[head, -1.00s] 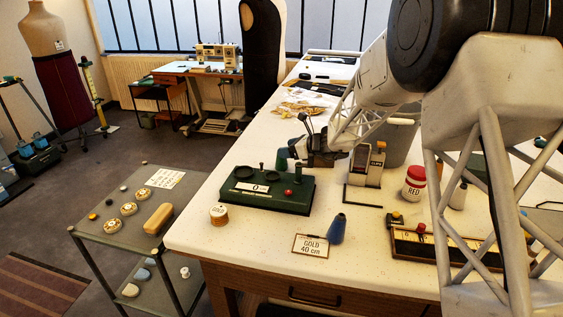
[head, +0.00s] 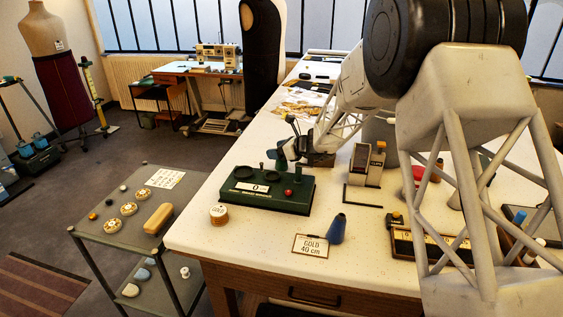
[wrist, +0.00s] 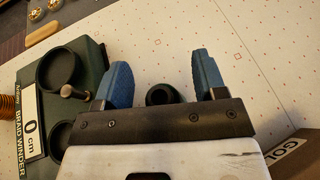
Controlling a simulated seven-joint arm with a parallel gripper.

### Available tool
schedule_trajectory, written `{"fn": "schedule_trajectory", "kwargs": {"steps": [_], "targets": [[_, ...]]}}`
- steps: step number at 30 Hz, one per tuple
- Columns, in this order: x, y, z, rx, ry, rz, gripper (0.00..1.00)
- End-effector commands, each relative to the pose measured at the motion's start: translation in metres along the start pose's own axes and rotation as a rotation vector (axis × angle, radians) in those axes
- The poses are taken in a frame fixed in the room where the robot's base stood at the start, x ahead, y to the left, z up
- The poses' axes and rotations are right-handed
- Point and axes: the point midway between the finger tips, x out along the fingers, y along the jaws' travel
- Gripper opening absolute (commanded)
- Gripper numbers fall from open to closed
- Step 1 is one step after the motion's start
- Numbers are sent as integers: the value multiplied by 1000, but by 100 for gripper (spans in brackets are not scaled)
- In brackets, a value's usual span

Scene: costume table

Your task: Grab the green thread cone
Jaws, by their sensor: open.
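The green thread cone (head: 281,162) stands behind the braid winder in the head view, partly covered by my gripper. In the wrist view a dark green round top with a hole (wrist: 161,94), which looks like the cone from above, lies between the two blue fingers, its near part hidden by the gripper's dark bar. My gripper (head: 292,149) is open at the cone, with a finger on either side of it. In the wrist view the fingers (wrist: 163,82) are wide apart, with a gap between each and the cone. I cannot tell how low they reach.
The green braid winder (head: 262,201) stands close in front. A small orange spool (head: 219,216), a GOLD 40 cm card (head: 311,246) and a blue cone (head: 337,229) are nearer the front edge.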

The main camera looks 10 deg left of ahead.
Motion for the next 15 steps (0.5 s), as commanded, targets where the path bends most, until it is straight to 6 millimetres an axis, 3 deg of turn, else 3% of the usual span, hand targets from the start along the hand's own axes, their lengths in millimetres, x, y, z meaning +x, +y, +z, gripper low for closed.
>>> {"fn": "schedule_trajectory", "kwargs": {"steps": [11,15], "targets": [[0,0,0,0,0,0,63],[0,0,0,0,0,0,42]]}}
